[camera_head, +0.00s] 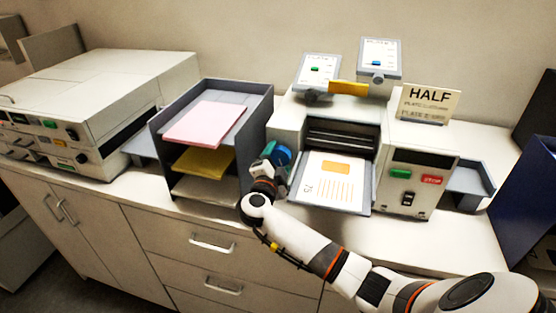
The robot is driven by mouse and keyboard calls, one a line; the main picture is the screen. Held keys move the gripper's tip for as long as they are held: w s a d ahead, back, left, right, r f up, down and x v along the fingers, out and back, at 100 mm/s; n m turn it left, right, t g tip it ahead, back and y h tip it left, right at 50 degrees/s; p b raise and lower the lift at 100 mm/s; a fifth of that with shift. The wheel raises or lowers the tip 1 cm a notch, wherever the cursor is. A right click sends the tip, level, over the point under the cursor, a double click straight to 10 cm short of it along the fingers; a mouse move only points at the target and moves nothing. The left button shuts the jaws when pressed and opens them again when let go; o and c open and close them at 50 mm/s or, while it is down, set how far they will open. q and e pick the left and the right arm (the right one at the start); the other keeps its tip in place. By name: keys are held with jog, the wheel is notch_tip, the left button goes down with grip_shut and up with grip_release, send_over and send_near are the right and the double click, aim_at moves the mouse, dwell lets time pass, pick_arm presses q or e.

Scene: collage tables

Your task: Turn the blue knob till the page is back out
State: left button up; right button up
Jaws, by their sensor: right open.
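The blue knob (282,154) is on the left side of the white press-like machine (290,113). My right gripper (275,163) is at the knob, its fingers partly hidden against it; I cannot tell whether they touch it. The gripper is open. The page (332,182), white with an orange block and orange lines, lies on the grey front tray (363,196) below the dark rollers (342,138). Its far edge is close to the roller slot; I cannot tell whether it is under the rollers. My left gripper does not show.
A grey paper rack (163,148) with pink, yellow and pale sheets stands left of the knob. A larger white machine (120,75) is at the far left. A "HALF" sign (428,104) stands at the back. A blue bin (535,195) is at the right edge.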

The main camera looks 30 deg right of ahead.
jog(key=shift+c, duration=0.3)
jog(key=c, duration=0.9)
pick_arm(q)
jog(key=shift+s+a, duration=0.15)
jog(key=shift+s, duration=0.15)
pick_arm(e)
jog(key=shift+c, duration=0.2)
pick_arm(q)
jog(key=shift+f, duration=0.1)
pick_arm(e)
jog(key=shift+m, duration=0.3)
jog(key=m+b, duration=0.1)
jog(key=m, duration=0.1)
jog(key=shift+a+f+m, duration=0.1)
jog(key=shift+f+m, duration=0.05)
jog(key=shift+m, duration=0.15)
jog(key=m+b, duration=0.1)
jog(key=m, duration=0.2)
jog(key=shift+m+b, duration=0.3)
jog(key=m+b, duration=0.2)
jog(key=m, duration=0.2)
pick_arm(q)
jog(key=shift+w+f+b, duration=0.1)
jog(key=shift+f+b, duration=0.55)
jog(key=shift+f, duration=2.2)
pick_arm(e)
jog(key=shift+m, duration=1.4)
jog(key=shift+m, duration=0.3)
